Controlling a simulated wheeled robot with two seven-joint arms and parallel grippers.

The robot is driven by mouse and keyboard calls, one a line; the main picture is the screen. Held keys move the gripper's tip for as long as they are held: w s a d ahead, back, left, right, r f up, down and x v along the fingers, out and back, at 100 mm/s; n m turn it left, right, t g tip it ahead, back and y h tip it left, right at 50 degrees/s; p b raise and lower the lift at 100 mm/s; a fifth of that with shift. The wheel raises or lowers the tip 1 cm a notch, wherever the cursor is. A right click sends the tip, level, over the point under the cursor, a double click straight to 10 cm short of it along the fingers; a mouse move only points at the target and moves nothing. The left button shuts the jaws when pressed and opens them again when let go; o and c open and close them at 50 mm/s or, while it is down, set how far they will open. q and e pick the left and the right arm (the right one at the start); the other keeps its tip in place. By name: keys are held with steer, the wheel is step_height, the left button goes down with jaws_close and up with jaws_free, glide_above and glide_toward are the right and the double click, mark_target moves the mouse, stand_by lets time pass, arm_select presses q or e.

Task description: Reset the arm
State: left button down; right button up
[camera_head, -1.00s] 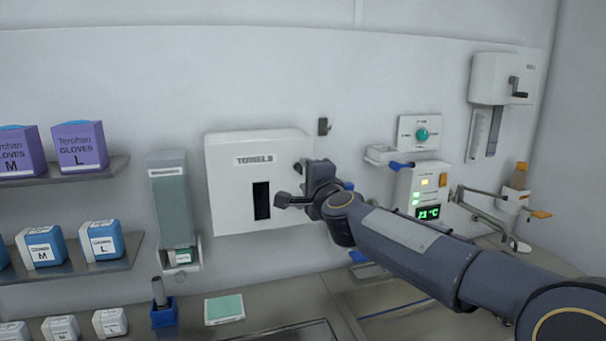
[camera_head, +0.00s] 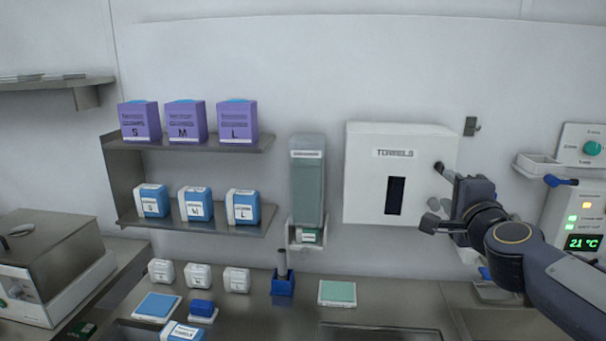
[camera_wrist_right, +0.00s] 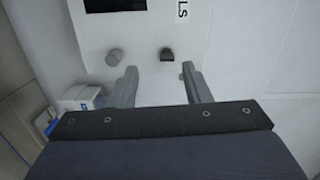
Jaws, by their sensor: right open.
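My right gripper (camera_head: 439,199) is in front of the right side of the white towel dispenser (camera_head: 360,200), its arm coming in from the lower right. In the right wrist view the two fingers (camera_wrist_right: 160,72) stand apart with nothing between them. Beyond them are the dispenser's face (camera_wrist_right: 140,38), its dark slot, a grey knob (camera_wrist_right: 114,56) and a dark knob (camera_wrist_right: 167,53). Whether the fingers touch the dispenser is hard to tell. My left arm does not show.
Shelves at the left hold purple glove boxes (camera_head: 185,121) and blue boxes (camera_head: 196,204). A soap dispenser (camera_head: 308,190) hangs left of the towel dispenser. Below, the steel counter (camera_head: 240,318) holds small boxes and a green pad (camera_head: 337,292). A temperature panel (camera_head: 582,220) is at the right.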

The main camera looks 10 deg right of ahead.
steer(key=s+a+f+n+g+y, duration=0.4)
steer(key=s+a+f+n+y, duration=0.2)
steer(key=s+a+f+n, duration=0.4)
steer(key=s+a+f+n+g, duration=0.1)
steer(key=s+f+n+g, duration=0.2)
steer(key=s+f, duration=0.5)
steer(key=s+a+f+n+g, duration=0.2)
steer(key=s+f+n+g, duration=0.2)
steer(key=s+f, duration=0.5)
steer(key=shift+s+a+g+y, duration=0.3)
steer(key=shift+s+g, duration=0.2)
steer(key=shift+s, duration=0.45)
